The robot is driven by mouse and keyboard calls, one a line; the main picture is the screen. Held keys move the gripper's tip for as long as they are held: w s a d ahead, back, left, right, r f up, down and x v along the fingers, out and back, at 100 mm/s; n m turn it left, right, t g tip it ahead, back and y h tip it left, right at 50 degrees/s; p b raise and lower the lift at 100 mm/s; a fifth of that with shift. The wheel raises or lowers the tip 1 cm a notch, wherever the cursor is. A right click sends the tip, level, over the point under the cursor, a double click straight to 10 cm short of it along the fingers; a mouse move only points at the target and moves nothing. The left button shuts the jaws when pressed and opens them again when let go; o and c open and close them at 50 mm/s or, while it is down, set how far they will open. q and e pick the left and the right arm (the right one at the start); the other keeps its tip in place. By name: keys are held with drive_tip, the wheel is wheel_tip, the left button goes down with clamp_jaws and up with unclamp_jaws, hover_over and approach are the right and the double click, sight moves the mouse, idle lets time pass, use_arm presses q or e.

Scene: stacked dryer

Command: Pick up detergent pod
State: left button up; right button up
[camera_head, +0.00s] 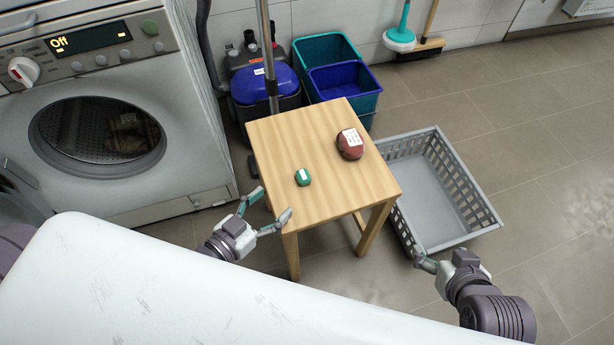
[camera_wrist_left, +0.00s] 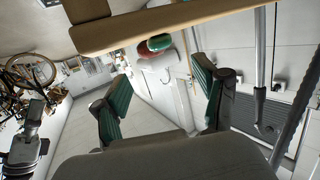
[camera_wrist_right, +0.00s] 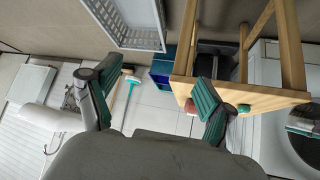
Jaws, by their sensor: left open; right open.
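A small green item with a white label (camera_head: 303,178), which looks like a detergent pod, lies on the wooden stool top (camera_head: 318,205). A larger dark red item with a white label (camera_head: 350,150) lies farther back on the same top. My left gripper (camera_head: 268,206) is open and empty beside the stool's near left corner, apart from both items. In the left wrist view the green item (camera_wrist_left: 160,43) shows between the open fingers, beyond the stool edge. My right gripper (camera_head: 441,262) is open and empty, right of the stool and in front of the grey basket.
A grey plastic basket (camera_head: 488,222) stands empty on the floor right of the stool. A washing machine (camera_head: 190,150) reading "Off" stands at left. Teal and blue bins (camera_head: 345,80) and a blue-lidded vacuum (camera_head: 263,84) are behind the stool. Floor at right is clear.

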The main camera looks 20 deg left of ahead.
sight(303, 180)
use_arm(q)
drive_tip(key=b+x, duration=0.1)
drive_tip(key=x, duration=0.5)
drive_tip(key=shift+w+d+f, duration=0.1)
drive_tip(key=shift+w, duration=0.15)
drive_tip(key=b+x, duration=0.1)
drive_tip(key=x, duration=0.3)
drive_tip(key=shift+w+f+b, duration=0.25)
drive_tip(key=shift+w+b, duration=0.05)
drive_tip(key=shift+b, duration=0.1)
drive_tip(key=shift+w+d, duration=0.15)
drive_tip(key=shift+w, duration=0.1)
drive_tip(key=c, duration=1)
use_arm(e)
drive_tip(key=w+a+r+t+y, duration=0.2)
drive_tip(key=w+a+r+t, duration=0.1)
drive_tip(key=w+r+t, duration=0.4)
wheel_tip(303, 180, up, 4)
drive_tip(key=shift+w+a+f+t, duration=0.2)
drive_tip(key=shift+w+a+t, duration=0.2)
drive_tip(key=shift+t, duration=0.3)
